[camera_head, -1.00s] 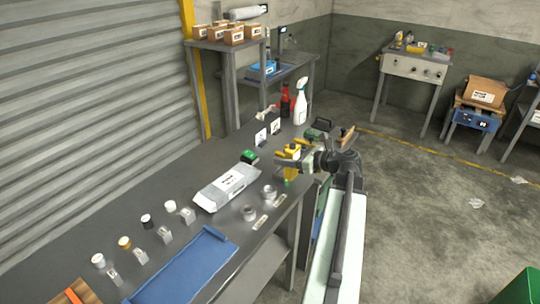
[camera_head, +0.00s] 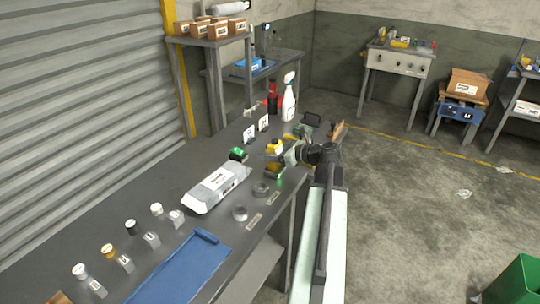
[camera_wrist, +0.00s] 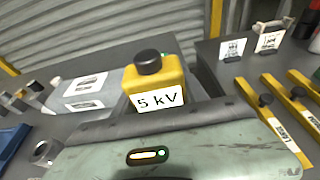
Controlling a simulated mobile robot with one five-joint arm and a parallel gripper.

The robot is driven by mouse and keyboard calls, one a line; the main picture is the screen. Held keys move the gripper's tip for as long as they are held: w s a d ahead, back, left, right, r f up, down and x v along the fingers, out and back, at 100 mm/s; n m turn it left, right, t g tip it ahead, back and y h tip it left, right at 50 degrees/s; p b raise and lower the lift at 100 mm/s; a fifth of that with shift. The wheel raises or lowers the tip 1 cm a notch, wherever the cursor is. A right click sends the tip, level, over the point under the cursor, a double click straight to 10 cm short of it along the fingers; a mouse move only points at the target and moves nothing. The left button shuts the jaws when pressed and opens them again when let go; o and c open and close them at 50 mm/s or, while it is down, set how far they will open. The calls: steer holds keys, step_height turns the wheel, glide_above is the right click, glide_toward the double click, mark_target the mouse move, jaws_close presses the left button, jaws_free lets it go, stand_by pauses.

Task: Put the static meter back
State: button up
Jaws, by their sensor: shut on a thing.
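The static meter (camera_wrist: 157,86) is a yellow box with a black knob and a "5 kV" label, upright in the middle of the wrist view. In the head view it is a small yellow shape (camera_head: 274,147) over the bench's right edge area. My gripper (camera_head: 281,160) is shut on it; its grey-green housing fills the bottom of the wrist view and hides the meter's lower part and the fingertips. I cannot tell whether the meter touches the bench.
A grey package (camera_head: 216,187), a green-topped black item (camera_head: 238,154) and two grey rings (camera_head: 240,213) are on the bench nearby. Upright white cards (camera_head: 249,133) and a spray bottle (camera_head: 289,97) stand behind. Labelled yellow bars (camera_wrist: 262,108) lie at the right of the wrist view.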

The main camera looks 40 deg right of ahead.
steer(key=o, duration=1.5)
steer(key=shift+o, duration=0.2)
steer(key=shift+s, duration=0.15)
steer(key=p+v, duration=0.3)
steer(key=v, duration=0.9)
steer(key=shift+p, duration=0.3)
steer(key=shift+r, duration=0.15)
